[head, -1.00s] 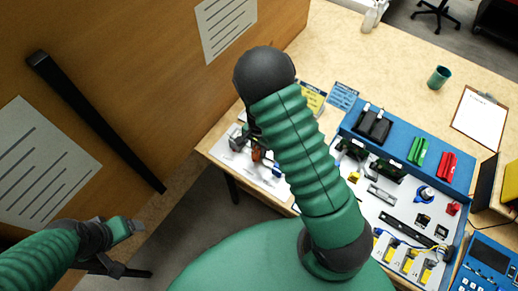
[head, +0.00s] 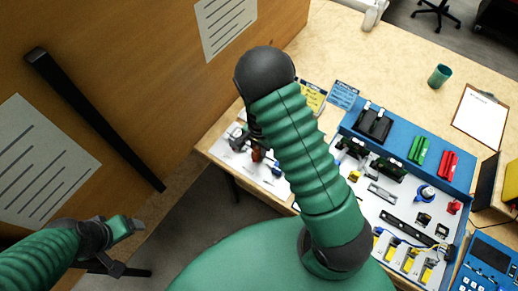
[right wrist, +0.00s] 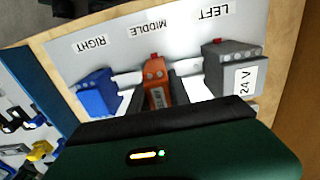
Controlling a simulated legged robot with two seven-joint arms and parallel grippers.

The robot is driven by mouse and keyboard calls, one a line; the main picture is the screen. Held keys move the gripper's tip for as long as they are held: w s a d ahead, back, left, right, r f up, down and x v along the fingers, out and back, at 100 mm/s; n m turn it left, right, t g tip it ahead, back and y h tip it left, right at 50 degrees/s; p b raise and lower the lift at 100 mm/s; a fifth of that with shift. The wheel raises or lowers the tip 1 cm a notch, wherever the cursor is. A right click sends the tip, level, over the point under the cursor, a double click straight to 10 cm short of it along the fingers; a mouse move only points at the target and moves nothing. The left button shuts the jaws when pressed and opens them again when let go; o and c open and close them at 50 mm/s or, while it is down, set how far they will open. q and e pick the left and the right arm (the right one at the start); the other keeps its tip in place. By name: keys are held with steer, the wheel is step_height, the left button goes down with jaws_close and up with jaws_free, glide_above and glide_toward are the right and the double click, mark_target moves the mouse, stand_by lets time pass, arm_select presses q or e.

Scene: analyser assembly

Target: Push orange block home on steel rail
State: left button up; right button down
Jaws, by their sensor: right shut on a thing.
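The orange block (right wrist: 156,88) stands at the MIDDLE label in the right wrist view, between a blue block (right wrist: 97,95) at RIGHT and a grey 24 V block (right wrist: 232,68) at LEFT. Parts of the steel rail (right wrist: 128,79) show between the blocks. My right gripper (right wrist: 158,98) is shut on the orange block, one dark finger on each side. Whether the orange block is fully seated cannot be told. In the head view my right arm partly covers this place. My left gripper (head: 128,227) is away at lower left; its jaw opening is unclear.
A blue-framed panel (head: 352,133) with connectors and modules stands right of my arm. A teal cup (head: 439,75) and clipboard (head: 480,118) lie farther back. A wooden partition (head: 150,80) rises on the left. The table's back middle is clear.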

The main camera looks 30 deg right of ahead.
steer(key=shift+s+a+f, duration=0.1)
steer(key=shift+f, duration=0.05)
stand_by(0.6)
steer(key=shift+r+p, duration=0.7)
steer(key=shift+r, duration=0.2)
steer(key=shift+p, duration=0.4)
stand_by(0.4)
stand_by(0.5)
steer(key=shift+f+b, duration=0.55)
steer(key=shift+f, duration=0.25)
steer(key=shift+f, duration=0.1)
